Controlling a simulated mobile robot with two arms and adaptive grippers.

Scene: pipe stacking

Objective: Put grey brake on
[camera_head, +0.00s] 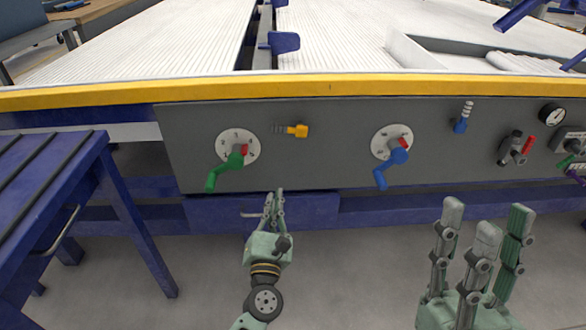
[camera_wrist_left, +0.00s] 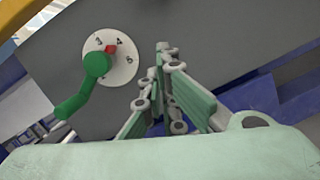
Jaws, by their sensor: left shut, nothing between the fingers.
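On the dark grey panel (camera_head: 330,175) a dark grey lever (camera_head: 512,143) sits at the right, with a red-ended lever (camera_head: 528,144) beside it. No label shows which part is the grey brake. My left gripper (camera_head: 275,200) is shut and empty, below the panel's lower edge, between the green crank and the blue crank. In the left wrist view its fingers (camera_wrist_left: 163,85) are close together, to the right of the green crank (camera_wrist_left: 82,85). My right gripper (camera_head: 487,225) has its fingers spread, in the lower right, in front of and below the panel, apart from the levers.
The panel also carries a green crank (camera_head: 228,166) and a blue crank (camera_head: 393,162) on numbered dials, a yellow knob (camera_head: 297,130), a blue knob (camera_head: 461,124) and a gauge (camera_head: 552,114). A blue table (camera_head: 110,170) stands at left. The floor (camera_head: 350,270) between the grippers is clear.

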